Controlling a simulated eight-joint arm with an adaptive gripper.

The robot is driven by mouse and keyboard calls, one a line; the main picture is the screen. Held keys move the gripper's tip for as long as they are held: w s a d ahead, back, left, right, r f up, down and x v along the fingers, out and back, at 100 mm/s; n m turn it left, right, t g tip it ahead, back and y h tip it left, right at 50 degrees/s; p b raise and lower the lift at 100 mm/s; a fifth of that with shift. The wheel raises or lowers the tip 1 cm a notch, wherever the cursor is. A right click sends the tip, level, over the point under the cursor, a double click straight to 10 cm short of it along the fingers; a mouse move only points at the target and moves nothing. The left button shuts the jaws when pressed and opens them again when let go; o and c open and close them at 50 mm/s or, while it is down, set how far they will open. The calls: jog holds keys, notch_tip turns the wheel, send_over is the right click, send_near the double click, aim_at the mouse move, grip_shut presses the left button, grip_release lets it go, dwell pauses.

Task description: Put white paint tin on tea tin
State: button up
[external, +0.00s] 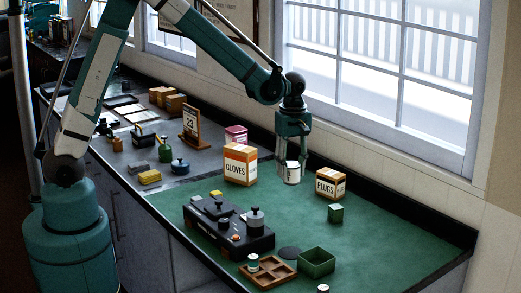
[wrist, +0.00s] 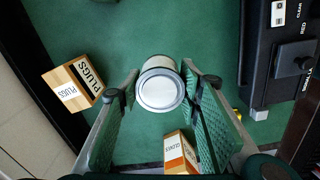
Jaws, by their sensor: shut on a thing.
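The white paint tin (external: 292,175) is a small white cylinder with a silvery lid, held upright between the fingers of my gripper (external: 290,166). In the wrist view the tin (wrist: 160,88) sits between the two green finger pads, lid toward the camera. It appears lifted above the green mat. I cannot read any label that marks the tea tin. A small green box-shaped tin (external: 336,213) stands on the mat, right of and nearer than the gripper. A pink tin (external: 236,134) stands behind the gloves box.
The gloves box (external: 240,165) stands left of my gripper and the plugs box (external: 330,184) stands right. A dark control box (external: 228,228) with knobs, a brown divided tray (external: 268,272) and a green open bin (external: 316,262) lie nearer. The window wall is behind.

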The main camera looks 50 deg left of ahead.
jog(key=w+a+r, duration=0.3)
jog(key=w+a, duration=0.5)
jog(key=a, duration=0.5)
notch_tip(320, 180, up, 8)
send_over(236, 129)
jog(key=shift+w+a+f, duration=0.1)
jog(key=shift+a+f, duration=0.05)
jog(key=shift+f, duration=0.1)
jog(key=shift+f+p, duration=0.4)
jog(key=shift+f, duration=2.7)
jog(key=shift+f, duration=1.9)
jog(key=shift+f, duration=0.1)
